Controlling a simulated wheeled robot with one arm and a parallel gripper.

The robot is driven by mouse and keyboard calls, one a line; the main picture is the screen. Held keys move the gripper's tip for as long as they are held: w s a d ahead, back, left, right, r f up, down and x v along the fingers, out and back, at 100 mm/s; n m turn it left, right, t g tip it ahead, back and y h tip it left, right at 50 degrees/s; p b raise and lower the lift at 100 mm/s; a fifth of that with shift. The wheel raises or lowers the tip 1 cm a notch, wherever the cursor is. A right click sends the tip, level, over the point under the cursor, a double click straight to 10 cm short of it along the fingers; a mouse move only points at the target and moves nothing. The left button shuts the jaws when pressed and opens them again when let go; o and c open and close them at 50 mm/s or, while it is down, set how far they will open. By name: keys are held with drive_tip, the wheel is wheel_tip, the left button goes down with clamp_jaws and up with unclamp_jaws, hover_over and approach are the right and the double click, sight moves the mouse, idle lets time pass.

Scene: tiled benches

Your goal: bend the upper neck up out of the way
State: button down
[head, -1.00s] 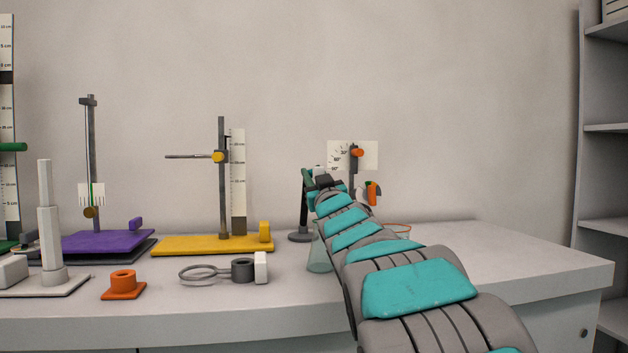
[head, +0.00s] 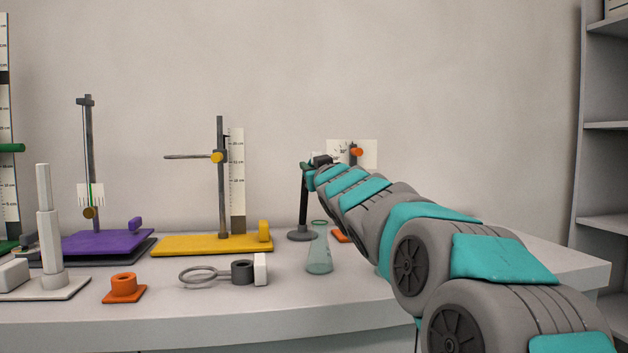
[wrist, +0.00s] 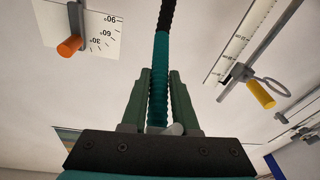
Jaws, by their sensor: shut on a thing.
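The neck is a ribbed teal piece (wrist: 160,75) with a black ribbed length (wrist: 166,14) beyond it in the wrist view. My gripper (wrist: 159,88) is shut on the teal piece, with one green finger on each side of it. In the head view my gripper (head: 307,167) is at the top of a dark upright stand (head: 303,205) with a round base (head: 301,236). The stand's lower post is upright. My wrist hides most of the neck in the head view, so its full bend cannot be told there.
A green glass flask (head: 319,254) stands close in front of the stand. A white angle card (head: 367,152) with an orange knob (head: 357,152) is behind my arm. A yellow-based stand (head: 195,244) is to the left. The bench's right end (head: 560,262) is clear.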

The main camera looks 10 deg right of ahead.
sight(320, 154)
drive_tip(key=shift+s+a+r, duration=0.1)
drive_tip(key=shift+a+r, duration=0.2)
drive_tip(key=shift+r, duration=0.4)
drive_tip(key=shift+d+f+g, duration=0.25)
drive_tip(key=shift+f+g, duration=0.05)
drive_tip(key=shift+g, duration=0.1)
drive_tip(key=c, duration=0.6)
unclamp_jaws()
drive_tip(key=shift+f, duration=0.15)
drive_tip(key=shift+d, duration=0.1)
drive_tip(key=shift+s+d+r, duration=0.1)
drive_tip(key=shift+s+r, duration=0.3)
drive_tip(key=shift+s, duration=0.85)
drive_tip(key=shift+s+d+r, duration=0.15)
drive_tip(key=shift+s+r, duration=0.3)
drive_tip(key=shift+s, duration=0.8)
drive_tip(key=shift+s+d+r, duration=0.1)
drive_tip(key=shift+s+r, duration=0.3)
drive_tip(key=shift+s, duration=0.85)
drive_tip(key=shift+f, duration=0.1)
